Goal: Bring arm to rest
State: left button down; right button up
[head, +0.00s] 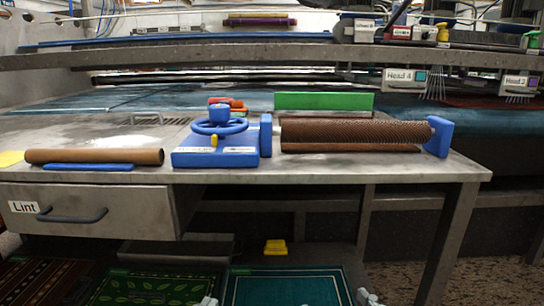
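Only small pale grey tips show at the bottom edge of the head view, apparently my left gripper (207,301) and my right gripper (367,298). Both are low, in front of the rugs and below the table top. Their fingers are mostly cut off by the picture edge, so I cannot tell whether they are open or shut. No object is seen in either one. The arms themselves are out of view.
A grey metal table (330,166) holds a brown roll (95,156), a blue device with a handwheel (218,140) and a textured brown roller (355,132). A drawer labelled Lint (90,207) is at left. Rugs (285,287) and a yellow block (276,247) lie below.

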pick_arm(q)
jog(key=s+a+f+g+y+p, duration=0.1)
jog(key=a+f+g+y+p, duration=0.35)
jog(key=f, duration=0.85)
pick_arm(e)
jog(key=s+d+f+g+h, duration=0.1)
jog(key=d+f+g+h, duration=0.35)
jog(key=f, duration=0.85)
pick_arm(q)
jog(key=s+a+f+n+g+y+p, duration=0.1)
jog(key=s+a+f+g+p, duration=0.3)
jog(key=s+a+f+g, duration=0.4)
jog(key=s+a+f, duration=0.3)
jog(key=shift+s+a+f+n, duration=0.15)
jog(key=shift+a+f+n, duration=0.25)
pick_arm(e)
jog(key=s+d+f+m+g+h, duration=0.1)
jog(key=s+d+f+m+g, duration=0.1)
jog(key=s+d+f+g, duration=0.6)
jog(key=s+d+f, duration=0.3)
jog(key=d+f, duration=0.1)
jog(key=shift+s+f+g, duration=0.15)
jog(key=shift+s+g, duration=0.15)
jog(key=shift+g, duration=0.05)
pick_arm(q)
jog(key=shift+g+y, duration=0.25)
pick_arm(e)
jog(key=shift+h, duration=0.25)
